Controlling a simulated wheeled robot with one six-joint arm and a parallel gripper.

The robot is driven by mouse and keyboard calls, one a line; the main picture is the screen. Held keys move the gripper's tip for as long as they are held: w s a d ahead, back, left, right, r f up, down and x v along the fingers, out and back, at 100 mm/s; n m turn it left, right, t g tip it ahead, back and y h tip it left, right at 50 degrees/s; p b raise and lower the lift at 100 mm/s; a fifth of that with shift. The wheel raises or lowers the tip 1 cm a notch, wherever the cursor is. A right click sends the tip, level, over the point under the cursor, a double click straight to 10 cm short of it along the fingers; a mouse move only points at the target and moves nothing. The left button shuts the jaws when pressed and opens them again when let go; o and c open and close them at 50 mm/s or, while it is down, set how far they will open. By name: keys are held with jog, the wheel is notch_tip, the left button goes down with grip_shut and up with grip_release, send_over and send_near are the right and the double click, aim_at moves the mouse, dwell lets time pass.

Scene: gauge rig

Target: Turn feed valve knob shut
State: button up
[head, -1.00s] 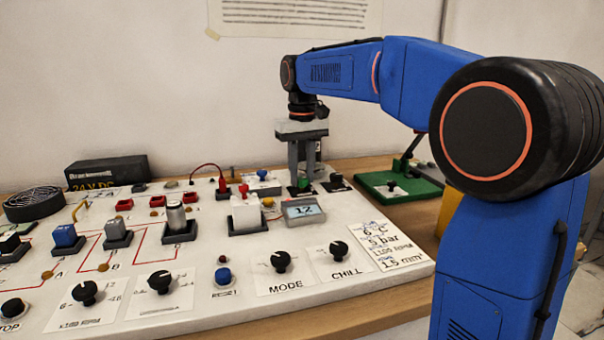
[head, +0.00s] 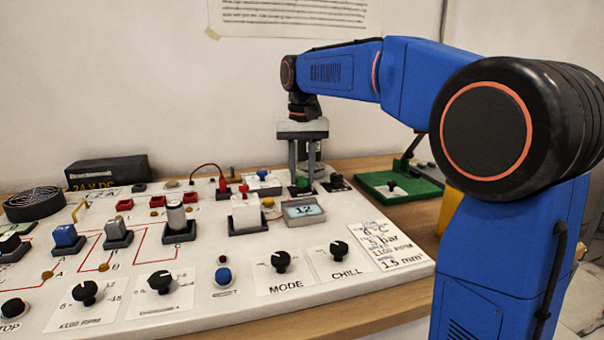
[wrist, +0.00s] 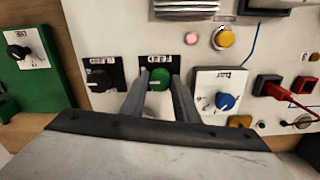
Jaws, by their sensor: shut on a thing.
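The feed valve knob is a green round knob (wrist: 159,84) on a black plate, with a small label beside it that seems to read FEED, in the wrist view. In the head view the green knob (head: 303,184) shows low between the fingers, at the back right of the white panel. My gripper (wrist: 160,78) points straight down, with one finger on either side of the knob, shut on it. It also shows in the head view (head: 304,178). The fingers partly cover the knob, and I cannot make out its pointer.
A small display (head: 304,210) stands in front. A green board (head: 398,187) lies to the right.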

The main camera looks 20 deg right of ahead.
aim_at(302, 178)
jog(key=o, duration=1.1)
notch_tip(302, 178, up, 17)
jog(key=shift+r, duration=0.2)
